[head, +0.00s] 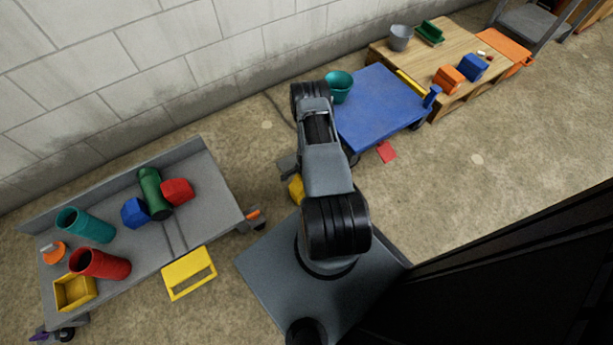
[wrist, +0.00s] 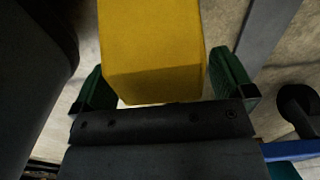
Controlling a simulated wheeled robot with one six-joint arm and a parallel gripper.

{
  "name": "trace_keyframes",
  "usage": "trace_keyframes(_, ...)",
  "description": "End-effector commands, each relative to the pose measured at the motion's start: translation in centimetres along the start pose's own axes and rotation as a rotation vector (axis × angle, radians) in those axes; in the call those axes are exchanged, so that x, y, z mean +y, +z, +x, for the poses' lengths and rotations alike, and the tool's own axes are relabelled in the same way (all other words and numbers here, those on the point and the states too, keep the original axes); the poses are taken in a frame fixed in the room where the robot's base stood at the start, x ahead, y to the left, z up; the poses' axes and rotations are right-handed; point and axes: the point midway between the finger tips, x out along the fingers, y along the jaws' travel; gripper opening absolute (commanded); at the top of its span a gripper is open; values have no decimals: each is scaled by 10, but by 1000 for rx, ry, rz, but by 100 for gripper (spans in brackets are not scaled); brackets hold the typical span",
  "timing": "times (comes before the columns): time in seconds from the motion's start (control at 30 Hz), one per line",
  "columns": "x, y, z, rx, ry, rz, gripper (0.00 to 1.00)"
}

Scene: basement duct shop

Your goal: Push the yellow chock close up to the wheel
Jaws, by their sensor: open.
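The yellow chock (head: 296,189) is on the floor in the head view, partly hidden by my arm. In the wrist view the yellow chock (wrist: 152,45) is large and lies in front of my gripper (wrist: 164,88). My gripper's two green fingers are spread, one at each side of the chock, with narrow gaps showing. The blue cart (head: 378,103) stands beyond my arm. One dark wheel (head: 353,157) shows at its near corner, partly behind my arm. A dark round wheel (wrist: 298,106) also shows at the right of the wrist view, apart from the chock.
A grey flat cart (head: 205,195) with several coloured objects stands at left. A yellow frame (head: 189,273) lies by its near edge. A red piece (head: 387,152) lies on the floor by the blue cart. A wooden table (head: 440,55) stands behind. Floor at right is mostly clear.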

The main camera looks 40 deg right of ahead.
Motion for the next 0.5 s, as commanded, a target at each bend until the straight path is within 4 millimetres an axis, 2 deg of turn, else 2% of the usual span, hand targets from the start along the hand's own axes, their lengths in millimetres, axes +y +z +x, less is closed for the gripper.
trace_keyframes(0.13,0,0,6,0,0,0,100)
trace_keyframes(0.5,0,0,7,0,0,0,98)
